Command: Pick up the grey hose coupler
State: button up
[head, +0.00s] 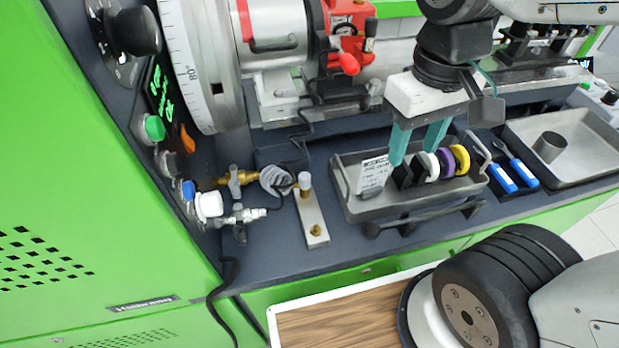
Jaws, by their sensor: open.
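A small grey capped fitting (305,181) stands upright on a brass post at the back end of a light metal plate (311,214), left of centre. It looks like the grey hose coupler, but it is too small to be sure. A second brass post (316,231) at the plate's front end is bare. My gripper (414,156), with a white body and two teal fingers, is open above the dark tray of coloured discs. It is well to the right of the fitting. Nothing shows between its fingers.
The dark tray (353,207) holds black, white, purple and yellow discs and a label card (374,175). Blue-handled tools (513,178) and a grey tray (592,123) with a dark cylinder (549,146) lie right. Valves (210,203) and a coiled hose stand left.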

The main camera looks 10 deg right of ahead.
jog(key=n, duration=0.2)
send_over(304, 175)
jog(key=s+d, duration=0.2)
jog(key=s, duration=0.1)
notch_tip(304, 175, down, 8)
jog(key=shift+w+a+f, duration=0.25)
jog(key=shift+w+a, duration=0.3)
jog(key=shift+w, duration=0.05)
jog(key=shift+w+a+f, duration=0.25)
jog(key=shift+w+a, duration=0.25)
jog(key=shift+w, duration=0.05)
jog(key=shift+w+a+m, duration=0.15)
jog(key=shift+w+m, duration=0.15)
jog(key=f, duration=0.7)
jog(key=shift+d+f, duration=0.25)
grip_shut()
